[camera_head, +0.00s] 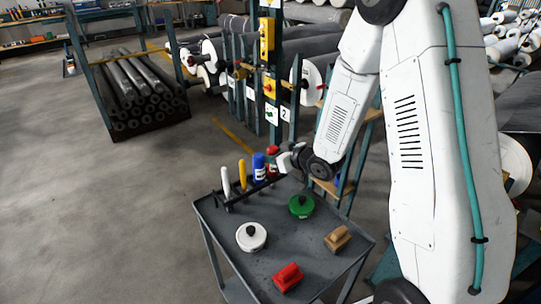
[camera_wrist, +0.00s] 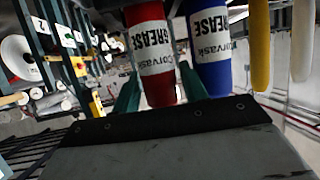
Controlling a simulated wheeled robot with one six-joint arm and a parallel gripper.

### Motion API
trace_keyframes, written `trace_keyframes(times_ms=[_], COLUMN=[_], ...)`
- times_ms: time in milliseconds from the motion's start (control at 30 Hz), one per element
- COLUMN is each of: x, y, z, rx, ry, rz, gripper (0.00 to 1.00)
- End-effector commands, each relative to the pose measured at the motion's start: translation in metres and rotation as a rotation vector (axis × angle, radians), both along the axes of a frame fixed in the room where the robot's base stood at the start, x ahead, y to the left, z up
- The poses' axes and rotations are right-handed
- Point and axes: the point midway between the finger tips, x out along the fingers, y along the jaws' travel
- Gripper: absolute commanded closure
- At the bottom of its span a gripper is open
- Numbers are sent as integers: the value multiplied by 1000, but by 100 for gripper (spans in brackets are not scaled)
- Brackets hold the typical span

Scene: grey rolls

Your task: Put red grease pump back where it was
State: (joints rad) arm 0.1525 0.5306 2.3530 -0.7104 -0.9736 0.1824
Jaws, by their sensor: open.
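The red grease pump (camera_head: 272,152) stands upright at the right end of the dark rack (camera_head: 246,191) on the grey cart, beside a blue grease pump (camera_head: 259,167). My gripper (camera_head: 284,161) is at the red pump and hides its lower part in the head view. In the wrist view, the red pump (camera_wrist: 150,50) is between my two teal fingers, which are open on either side of it. The blue pump (camera_wrist: 209,45) is just right of the right finger there. I cannot tell whether the red pump's base is seated in the rack.
A yellow tool (camera_head: 242,175) and a white tool (camera_head: 226,182) stand farther left in the rack. Open floor lies left.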

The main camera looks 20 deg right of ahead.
Motion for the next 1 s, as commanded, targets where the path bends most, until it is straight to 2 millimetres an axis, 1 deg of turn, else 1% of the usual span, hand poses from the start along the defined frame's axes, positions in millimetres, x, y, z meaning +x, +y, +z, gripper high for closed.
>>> trace_keyframes(times_ms=[300,400,500,667,833,933,1000], x=[-56,-71,-81,-88,-87,-85,-88], y=[-30,-37,-42,-45,-51,-63,-75], z=[27,34,39,42,48,62,78], rx=[0,0,-1,-1,-46,-140,-222], ry=[-2,-2,-3,-1,16,61,115], rz=[-4,-3,-1,-1,-27,-96,-171], gripper=[57,57,57,57,57,57,57])
